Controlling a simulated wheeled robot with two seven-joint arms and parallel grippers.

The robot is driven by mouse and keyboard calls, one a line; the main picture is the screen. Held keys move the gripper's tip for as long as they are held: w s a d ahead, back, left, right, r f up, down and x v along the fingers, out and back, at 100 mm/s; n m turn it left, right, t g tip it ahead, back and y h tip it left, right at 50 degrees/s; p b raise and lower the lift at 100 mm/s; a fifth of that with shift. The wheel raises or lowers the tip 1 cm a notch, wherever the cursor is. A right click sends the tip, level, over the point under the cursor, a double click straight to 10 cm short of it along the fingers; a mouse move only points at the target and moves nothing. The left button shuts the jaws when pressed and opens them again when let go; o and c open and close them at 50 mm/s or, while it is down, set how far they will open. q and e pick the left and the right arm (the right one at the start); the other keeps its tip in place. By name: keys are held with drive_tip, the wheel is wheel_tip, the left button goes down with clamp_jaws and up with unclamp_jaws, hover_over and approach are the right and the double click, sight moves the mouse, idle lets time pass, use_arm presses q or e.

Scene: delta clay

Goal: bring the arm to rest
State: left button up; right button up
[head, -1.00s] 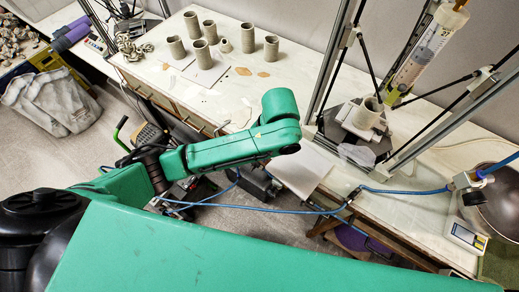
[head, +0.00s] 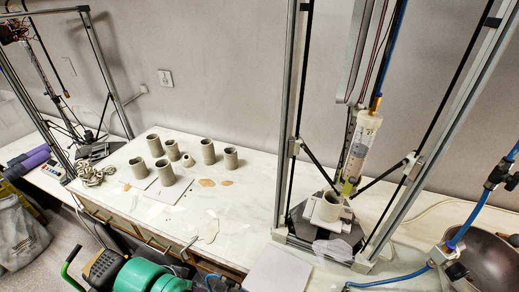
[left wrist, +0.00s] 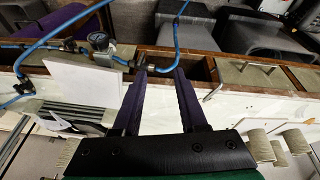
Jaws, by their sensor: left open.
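My left gripper (left wrist: 160,73) shows in the left wrist view with its two dark fingers apart and nothing between them. Its fingertips are near the drawer fronts along the bench edge. My right arm and gripper are in neither view.
Several grey clay cylinders (head: 208,152) stand on the white bench (head: 245,190). A white board (head: 277,270) lies at the front edge. A dark bowl (head: 492,260) is at right.

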use_arm(q)
drive_tip(key=s+a+y, duration=0.2)
drive_tip(key=s+a, duration=0.1)
drive_tip(key=a, duration=0.4)
drive_tip(key=s+f+g+b, duration=0.15)
drive_tip(key=f+b, duration=0.25)
drive_tip(key=f, duration=1.3)
drive_tip(key=s+f+b, duration=0.2)
drive_tip(key=f+b, duration=0.1)
drive_tip(key=f, duration=1.3)
drive_tip(key=s+a+f+b, duration=0.2)
drive_tip(key=s+f+b, duration=0.2)
drive_tip(key=s+f, duration=1.1)
drive_tip(key=shift+s+f+g+b, duration=0.35)
drive_tip(key=shift+f+g, duration=0.1)
drive_tip(key=shift+f, duration=0.3)
drive_tip(key=shift+a, duration=0.15)
